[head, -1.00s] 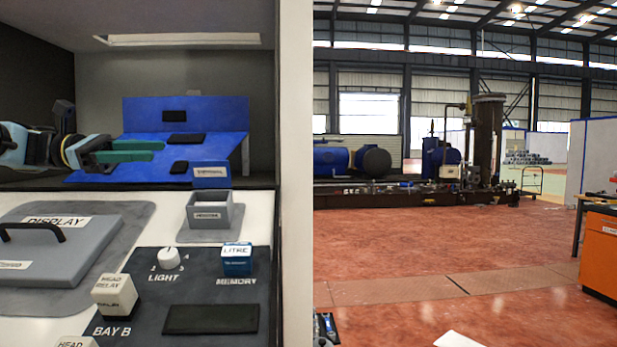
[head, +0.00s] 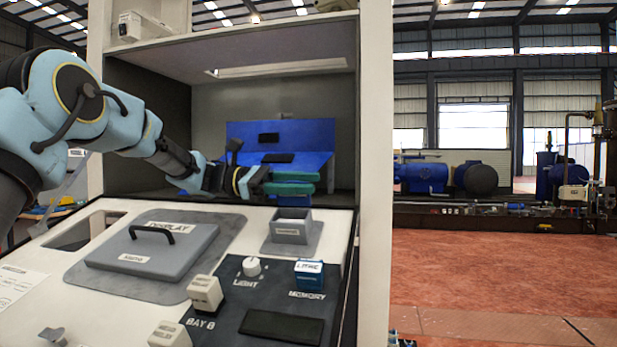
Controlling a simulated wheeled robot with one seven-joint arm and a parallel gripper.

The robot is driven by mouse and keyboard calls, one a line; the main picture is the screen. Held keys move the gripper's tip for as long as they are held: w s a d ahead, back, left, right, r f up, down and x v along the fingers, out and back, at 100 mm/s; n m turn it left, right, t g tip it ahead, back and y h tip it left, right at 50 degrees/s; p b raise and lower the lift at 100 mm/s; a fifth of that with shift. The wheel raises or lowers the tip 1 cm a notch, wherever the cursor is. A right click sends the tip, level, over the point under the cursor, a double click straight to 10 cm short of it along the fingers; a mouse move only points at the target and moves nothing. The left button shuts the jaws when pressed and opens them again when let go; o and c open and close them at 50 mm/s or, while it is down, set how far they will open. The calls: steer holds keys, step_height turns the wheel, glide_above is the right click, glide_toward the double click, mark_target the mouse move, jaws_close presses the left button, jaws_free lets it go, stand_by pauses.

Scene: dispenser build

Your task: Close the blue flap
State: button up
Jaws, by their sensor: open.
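The blue flap (head: 305,158) is part of a blue assembly inside the open cabinet bay. A broad sloping blue panel with a dark pad leans toward me, and an upright blue panel (head: 300,130) with another dark pad stands behind it. I cannot tell exactly where they hinge. My gripper (head: 316,182) reaches in from the left, with two green fingers pointing right, one above the other. It is open and holds nothing. It is in front of the sloping panel's lower part and hides some of it. Whether it touches the panel I cannot tell.
The counter below holds a grey lid with a black handle (head: 152,250), a small open grey box (head: 291,229), a white light knob (head: 252,266), a blue memory block (head: 309,273) and cream relay blocks (head: 205,292). The cabinet's right wall (head: 375,170) bounds the bay.

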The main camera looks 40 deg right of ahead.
steer(key=shift+s+d, duration=0.3)
steer(key=shift+s, duration=0.15)
jaws_close()
stand_by(0.3)
